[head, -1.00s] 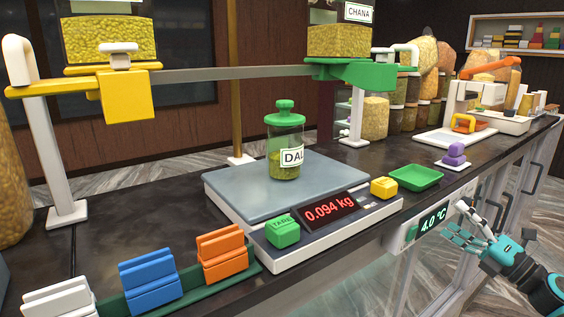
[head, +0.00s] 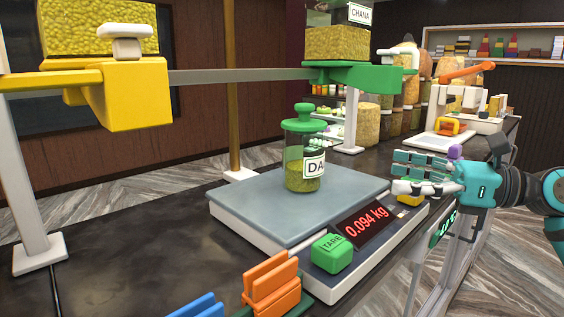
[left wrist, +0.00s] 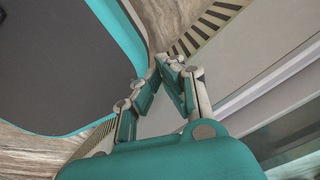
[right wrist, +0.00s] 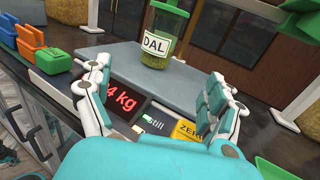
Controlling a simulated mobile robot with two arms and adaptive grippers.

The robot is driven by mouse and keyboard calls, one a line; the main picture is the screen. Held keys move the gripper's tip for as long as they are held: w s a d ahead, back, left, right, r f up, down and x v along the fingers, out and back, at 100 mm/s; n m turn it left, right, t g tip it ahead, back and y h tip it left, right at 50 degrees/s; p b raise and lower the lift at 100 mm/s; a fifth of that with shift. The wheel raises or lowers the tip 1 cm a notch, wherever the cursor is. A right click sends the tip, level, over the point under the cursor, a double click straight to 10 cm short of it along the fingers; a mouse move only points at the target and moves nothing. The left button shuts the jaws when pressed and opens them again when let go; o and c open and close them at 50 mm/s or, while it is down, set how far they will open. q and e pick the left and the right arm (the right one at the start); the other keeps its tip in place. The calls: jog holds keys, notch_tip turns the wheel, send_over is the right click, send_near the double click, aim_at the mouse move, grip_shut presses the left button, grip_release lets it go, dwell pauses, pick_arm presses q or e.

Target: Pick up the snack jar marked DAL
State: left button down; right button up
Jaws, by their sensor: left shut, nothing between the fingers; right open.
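The snack jar marked DAL (head: 303,168) stands upright on the scale's grey pan (head: 345,196). It is clear with a green knobbed lid, a white label and a yellow-green filling low inside. My right gripper (head: 398,172) is open and empty, to the right of the jar and apart from it. In the right wrist view the jar (right wrist: 158,50) stands ahead, between and beyond the spread fingers (right wrist: 150,95); its lid top is cut off. My left gripper (left wrist: 168,62) is shut and empty, low by the counter front and floor; the head view does not show it.
The scale display (head: 366,224) reads 0.094 kg, beside a green TARE button (head: 331,252). The dark counter left is clear.

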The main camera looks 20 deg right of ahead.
jog(key=p, duration=0.4)
send_near(322, 160)
jog(key=x, duration=0.4)
jog(key=shift+a+f, duration=0.1)
jog(key=p+x, duration=0.2)
jog(key=x, duration=0.2)
jog(key=shift+w, duration=0.1)
jog(key=shift+w+f+p, duration=0.1)
jog(key=shift+f+p, duration=0.1)
jog(key=shift+p, duration=0.25)
jog(key=p+x, duration=0.2)
jog(key=p, duration=0.1)
jog(key=p+x, duration=0.2)
jog(key=p, duration=0.2)
jog(key=shift+w+a+r, duration=0.1)
jog(key=shift+w+r, duration=0.05)
jog(key=shift+r, duration=0.1)
jog(key=shift+w+a+f+p, duration=0.1)
jog(key=shift+w+a+p, duration=0.1)
jog(key=shift+p, duration=0.25)
jog(key=shift+w+a+f, duration=0.1)
jog(key=shift+a+f, duration=0.1)
jog(key=c, duration=1.6)
pick_arm(q)
notch_tip(322, 160, up, 15)
jog(key=s+d, duration=0.1)
jog(key=s, duration=0.1)
jog(key=shift+d, duration=0.35)
pick_arm(e)
jog(key=shift+c, duration=0.6)
